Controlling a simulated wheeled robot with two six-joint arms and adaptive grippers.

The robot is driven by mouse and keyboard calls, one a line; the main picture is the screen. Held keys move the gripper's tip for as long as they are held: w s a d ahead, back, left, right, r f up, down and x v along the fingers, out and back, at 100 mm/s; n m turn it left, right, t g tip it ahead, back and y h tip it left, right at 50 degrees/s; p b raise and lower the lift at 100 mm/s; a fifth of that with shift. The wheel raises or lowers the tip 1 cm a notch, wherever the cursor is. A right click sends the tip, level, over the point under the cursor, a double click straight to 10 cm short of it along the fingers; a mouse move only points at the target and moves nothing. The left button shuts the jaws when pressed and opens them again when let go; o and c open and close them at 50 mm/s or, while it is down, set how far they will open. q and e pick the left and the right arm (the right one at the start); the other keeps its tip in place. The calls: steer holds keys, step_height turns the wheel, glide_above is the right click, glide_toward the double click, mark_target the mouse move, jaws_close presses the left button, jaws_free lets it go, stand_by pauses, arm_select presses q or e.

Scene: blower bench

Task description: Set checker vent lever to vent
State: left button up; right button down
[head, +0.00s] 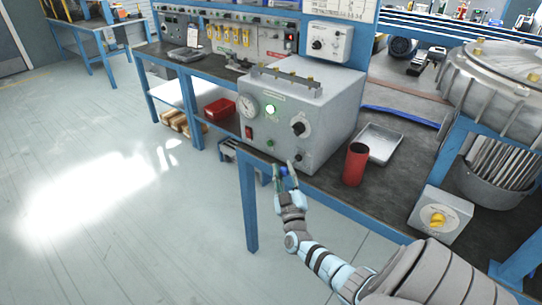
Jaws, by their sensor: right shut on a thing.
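The checker is a grey box (328,113) on the dark bench, with a round gauge, a lit green lamp, a red switch and black knobs on its front. My right gripper (285,171) is at the lower front of the checker, near the bench's front edge. It is shut on a small blue part between its fingers, which appears to be the vent lever. The fingers hide most of this part, so its exact setting cannot be told. My left gripper is not in view.
A red cylinder (355,164) and a metal tray (379,142) stand right of the checker. A grey box with a yellow knob (438,219) is at the lower right. A large metal housing (497,81) stands at the right. The floor at left is clear.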

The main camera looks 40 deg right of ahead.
steer(key=f+n+t+b, duration=0.1)
steer(key=b, duration=0.1)
steer(key=f+n+t+b, duration=0.1)
steer(key=n+b, duration=0.1)
steer(key=f+n+t+y+b, duration=0.1)
steer(key=n+b, duration=0.1)
steer(key=b, duration=0.1)
steer(key=shift+d+f+t, duration=0.1)
steer(key=shift+d+t, duration=0.2)
steer(key=c, duration=1.3)
jaws_free()
steer(key=v, duration=1.2)
